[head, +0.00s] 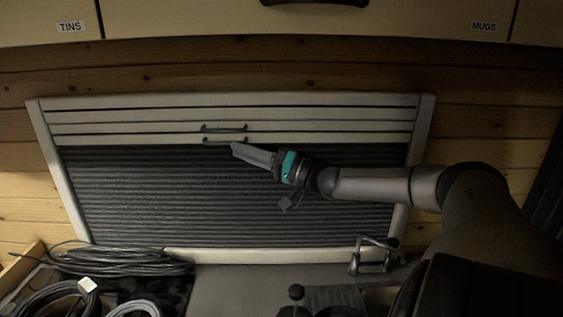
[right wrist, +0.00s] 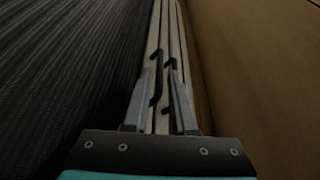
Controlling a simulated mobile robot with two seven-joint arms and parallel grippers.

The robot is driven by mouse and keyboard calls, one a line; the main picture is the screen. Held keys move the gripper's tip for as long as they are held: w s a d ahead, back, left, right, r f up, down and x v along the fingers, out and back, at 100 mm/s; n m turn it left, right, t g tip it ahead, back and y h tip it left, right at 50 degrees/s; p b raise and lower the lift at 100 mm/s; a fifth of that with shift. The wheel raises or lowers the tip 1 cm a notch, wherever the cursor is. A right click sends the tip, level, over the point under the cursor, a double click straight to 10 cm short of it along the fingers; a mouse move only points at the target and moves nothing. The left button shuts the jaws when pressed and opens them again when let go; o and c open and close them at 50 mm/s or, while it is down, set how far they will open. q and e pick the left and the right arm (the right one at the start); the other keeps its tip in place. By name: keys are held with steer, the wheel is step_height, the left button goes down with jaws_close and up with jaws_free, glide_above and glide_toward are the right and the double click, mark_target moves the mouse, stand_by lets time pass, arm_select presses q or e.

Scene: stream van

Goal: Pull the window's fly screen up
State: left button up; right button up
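The window (head: 36,125) has a pale frame on the wood wall. Pale horizontal bars (head: 330,127) cross its top, and a dark pleated screen (head: 170,195) fills the opening below them. Two small dark handles, an upper handle (head: 224,128) and a lower handle (head: 215,140), sit close together on the bars. My right gripper (head: 236,148) is at the lower handle, its fingers pointing left. In the right wrist view its fingers (right wrist: 161,75) are apart, with dark handle parts (right wrist: 155,92) between or just beyond them; contact is unclear. My left gripper is out of view.
Cupboards labelled TINS (head: 70,27) and MUGS (head: 484,27) overhang the window.

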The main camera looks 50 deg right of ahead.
steer(key=p+v, duration=0.6)
steer(key=v, duration=0.3)
steer(key=shift+s, duration=0.1)
stand_by(0.7)
